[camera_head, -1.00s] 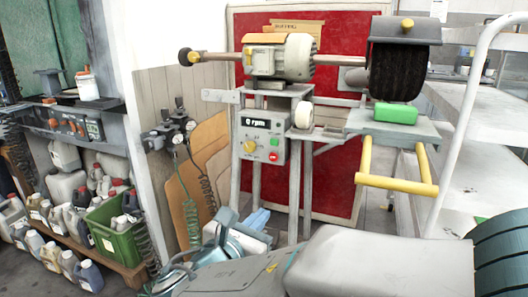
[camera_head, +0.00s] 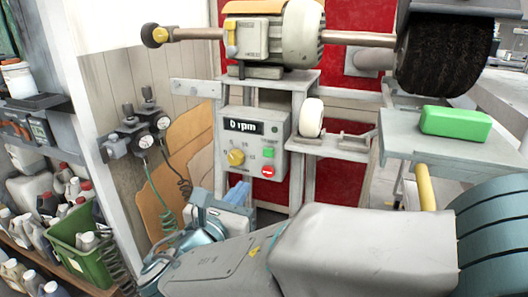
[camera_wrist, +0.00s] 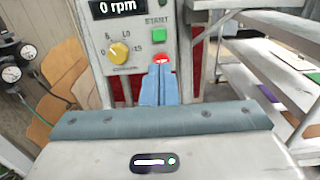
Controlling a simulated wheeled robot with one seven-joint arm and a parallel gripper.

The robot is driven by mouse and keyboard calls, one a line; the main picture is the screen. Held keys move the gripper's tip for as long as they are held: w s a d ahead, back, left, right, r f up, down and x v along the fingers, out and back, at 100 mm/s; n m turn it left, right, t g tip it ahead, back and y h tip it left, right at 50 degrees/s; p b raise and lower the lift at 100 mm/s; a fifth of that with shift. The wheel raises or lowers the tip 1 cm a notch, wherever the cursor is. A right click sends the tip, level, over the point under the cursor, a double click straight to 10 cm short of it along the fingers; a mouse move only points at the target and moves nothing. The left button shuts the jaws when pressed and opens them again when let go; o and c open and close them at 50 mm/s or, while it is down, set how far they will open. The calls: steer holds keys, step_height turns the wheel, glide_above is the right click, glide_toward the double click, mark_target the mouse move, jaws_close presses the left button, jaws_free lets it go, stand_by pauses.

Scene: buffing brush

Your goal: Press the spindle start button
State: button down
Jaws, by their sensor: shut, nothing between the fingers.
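The control box (camera_head: 252,140) is a grey panel under the motor, with a display that reads 0 rpm. The green start button (camera_head: 268,152) is at its right side; in the wrist view the green button (camera_wrist: 158,34) sits under the word START. A red button (camera_head: 267,171) is below it, and it also shows in the wrist view (camera_wrist: 160,58). My gripper (camera_head: 241,186) has blue fingers, shut and empty. In the wrist view its fingertips (camera_wrist: 160,66) appear just below the red button and overlap its lower edge; I cannot tell whether they touch it.
A yellow knob (camera_head: 235,157) is left of the buttons. The motor (camera_head: 280,32) and black brush wheel (camera_head: 445,52) are above. A green block (camera_head: 455,122) lies on the grey shelf (camera_head: 400,150) to the right. Gauges (camera_head: 142,140) and a green crate (camera_head: 85,255) are at left.

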mark_target(268, 153)
steer(key=shift+s+a, duration=0.1)
steer(key=shift+s, duration=0.05)
steer(key=b+x, duration=0.3)
steer(key=x, duration=0.9)
steer(key=shift+w+f, duration=0.15)
steer(key=shift+w, duration=0.25)
steer(key=shift+w+d, duration=0.35)
steer(key=shift+w, duration=0.2)
